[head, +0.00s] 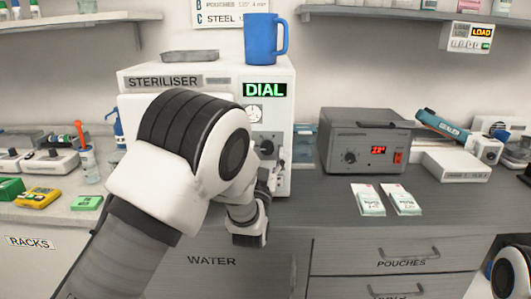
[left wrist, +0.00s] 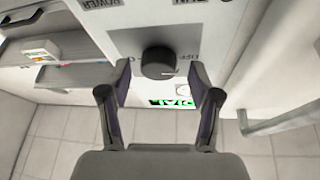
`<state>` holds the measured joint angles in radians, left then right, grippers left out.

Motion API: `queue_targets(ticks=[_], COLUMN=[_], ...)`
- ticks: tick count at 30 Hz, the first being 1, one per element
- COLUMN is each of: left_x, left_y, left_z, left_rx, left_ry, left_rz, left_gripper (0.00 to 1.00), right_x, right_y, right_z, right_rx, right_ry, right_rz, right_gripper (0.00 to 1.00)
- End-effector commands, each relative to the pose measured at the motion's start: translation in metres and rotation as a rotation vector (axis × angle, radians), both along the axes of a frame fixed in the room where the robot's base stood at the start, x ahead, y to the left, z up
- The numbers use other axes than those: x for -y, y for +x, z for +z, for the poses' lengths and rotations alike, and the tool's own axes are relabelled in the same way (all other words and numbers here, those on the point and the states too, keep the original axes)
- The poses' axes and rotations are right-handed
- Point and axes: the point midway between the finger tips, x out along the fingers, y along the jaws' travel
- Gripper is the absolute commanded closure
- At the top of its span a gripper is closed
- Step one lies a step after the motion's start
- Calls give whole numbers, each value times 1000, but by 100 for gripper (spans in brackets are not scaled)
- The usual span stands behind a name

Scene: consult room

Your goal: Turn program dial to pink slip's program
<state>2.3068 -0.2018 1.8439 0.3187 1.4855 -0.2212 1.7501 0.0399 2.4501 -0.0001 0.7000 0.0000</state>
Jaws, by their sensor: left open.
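The steriliser (head: 206,75) is a white box with a green-lit DIAL label (head: 265,90). Its black round program dial (head: 262,148) sits on the front face, partly behind my arm in the head view. In the left wrist view the dial (left wrist: 158,62) has a pale pointer mark, and the panel appears upside down. My left gripper (left wrist: 160,82) is open, its fingers spread either side just short of the dial; contact is not visible. Two pale packets (head: 369,199) (head: 402,199) with small pink marks lie on the counter. No clearly pink slip is readable.
A blue mug (head: 264,39) and a metal tray (head: 190,56) stand on the steriliser. A wall chart (head: 230,12) lists programs, partly cut off. A grey sealer box (head: 364,140) with a red display stands to the right. The counter front (head: 450,220) right of the packets is clear.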

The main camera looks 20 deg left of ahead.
Motion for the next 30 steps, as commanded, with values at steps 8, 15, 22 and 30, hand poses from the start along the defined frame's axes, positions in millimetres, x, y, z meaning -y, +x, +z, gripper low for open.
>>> queue_targets(ticks=[8, 15, 22, 30], left_x=[0, 0, -1, -2], left_y=[0, 0, 0, -1], left_z=[-1, -1, -1, 0], left_rx=[-1, -1, -10, -48], left_ry=[0, 1, 32, 167], left_rz=[0, 1, 0, 1], left_gripper=[80, 97, 97, 97], right_x=[0, 0, 0, 0], right_y=[0, 0, 0, 0], right_z=[0, 0, -1, -3], right_rx=[0, 0, 0, 0], right_ry=[0, 0, 0, 0], right_rz=[0, 0, 0, 0], right_gripper=[66, 66, 66, 66])
